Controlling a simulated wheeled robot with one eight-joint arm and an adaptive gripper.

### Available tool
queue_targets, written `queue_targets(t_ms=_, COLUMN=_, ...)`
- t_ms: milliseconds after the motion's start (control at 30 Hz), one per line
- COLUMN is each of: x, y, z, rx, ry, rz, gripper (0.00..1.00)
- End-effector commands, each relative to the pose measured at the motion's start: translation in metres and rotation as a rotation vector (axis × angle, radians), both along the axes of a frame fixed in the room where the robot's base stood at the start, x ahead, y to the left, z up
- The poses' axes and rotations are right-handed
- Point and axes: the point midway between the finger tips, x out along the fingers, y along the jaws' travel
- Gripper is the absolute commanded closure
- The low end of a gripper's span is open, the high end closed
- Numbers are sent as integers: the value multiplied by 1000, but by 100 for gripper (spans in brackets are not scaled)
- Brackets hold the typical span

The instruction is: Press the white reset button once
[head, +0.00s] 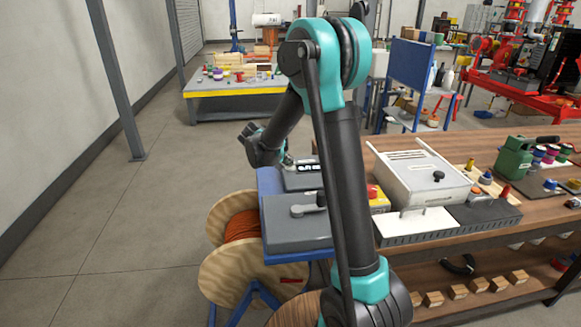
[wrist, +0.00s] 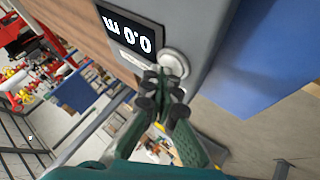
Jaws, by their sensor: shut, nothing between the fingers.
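My gripper (wrist: 163,88) is shut and empty. Its dark fingertips are just below the button in the picture, very close to it; I cannot tell if they touch. The button cannot be made out there.
A grey box with a lever (head: 298,222) sits in front of the display box. A large white-lidded case (head: 420,178) and a red button on a yellow box (head: 375,197) stand to the right. A cable reel (head: 235,245) is at lower left. Floor at left is clear.

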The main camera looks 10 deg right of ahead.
Motion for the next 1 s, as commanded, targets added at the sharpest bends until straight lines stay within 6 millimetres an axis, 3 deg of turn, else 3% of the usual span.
queue_targets(t_ms=367, x=0, y=0, z=1, rx=0, ry=1, rz=-1, gripper=100)
queue_targets(t_ms=700, x=0, y=0, z=16, rx=0, ry=0, rz=0, gripper=100)
queue_targets(t_ms=1000, x=0, y=0, z=18, rx=0, ry=0, rz=0, gripper=100)
